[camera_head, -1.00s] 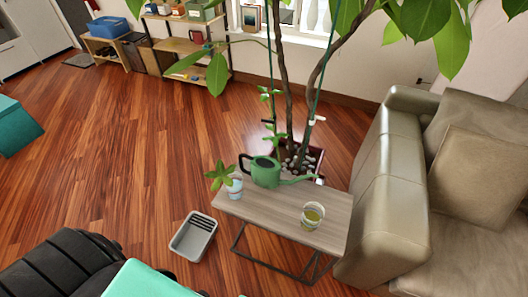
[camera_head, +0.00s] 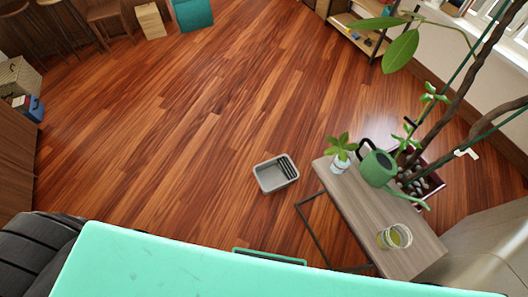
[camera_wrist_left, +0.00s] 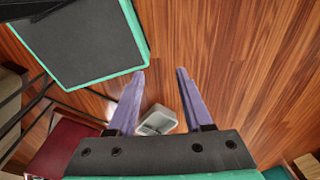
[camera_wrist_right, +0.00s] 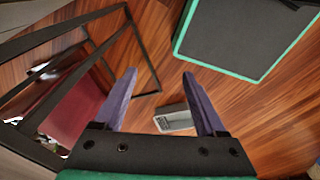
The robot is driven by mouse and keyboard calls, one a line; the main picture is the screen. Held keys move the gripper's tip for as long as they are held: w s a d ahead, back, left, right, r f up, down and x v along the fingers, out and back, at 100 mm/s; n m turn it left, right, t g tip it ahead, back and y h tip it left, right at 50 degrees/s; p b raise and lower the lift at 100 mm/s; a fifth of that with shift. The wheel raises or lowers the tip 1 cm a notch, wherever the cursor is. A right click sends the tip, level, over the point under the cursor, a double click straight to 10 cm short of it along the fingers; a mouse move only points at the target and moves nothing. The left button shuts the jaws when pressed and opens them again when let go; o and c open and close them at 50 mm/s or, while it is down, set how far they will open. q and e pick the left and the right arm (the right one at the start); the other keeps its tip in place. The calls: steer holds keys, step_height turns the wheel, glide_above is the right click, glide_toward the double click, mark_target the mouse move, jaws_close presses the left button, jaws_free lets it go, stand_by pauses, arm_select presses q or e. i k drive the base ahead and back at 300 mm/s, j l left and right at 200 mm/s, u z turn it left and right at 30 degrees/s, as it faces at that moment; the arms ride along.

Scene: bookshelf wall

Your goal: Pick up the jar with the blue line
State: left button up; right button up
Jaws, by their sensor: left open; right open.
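A small side table (camera_head: 375,205) with a wood top stands at the right of the head view. On it are a small pale blue and white jar (camera_head: 341,163) with a green plant in it, and a clear glass jar (camera_head: 394,237) with yellowish contents. At this size I cannot make out a blue line on either for certain. My left gripper (camera_wrist_left: 160,72) is open and empty over the floor in the left wrist view. My right gripper (camera_wrist_right: 160,73) is open and empty in the right wrist view. Neither gripper shows in the head view.
A green watering can (camera_head: 378,168) stands on the table, with a potted tree (camera_head: 420,180) behind it. A grey bin (camera_head: 275,174) is on the floor left of the table. Thin dark legs frame the table. The wood floor (camera_head: 180,120) is widely clear to the left.

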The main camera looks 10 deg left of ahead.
mark_target(398, 236)
steer(key=z, duration=1.8)
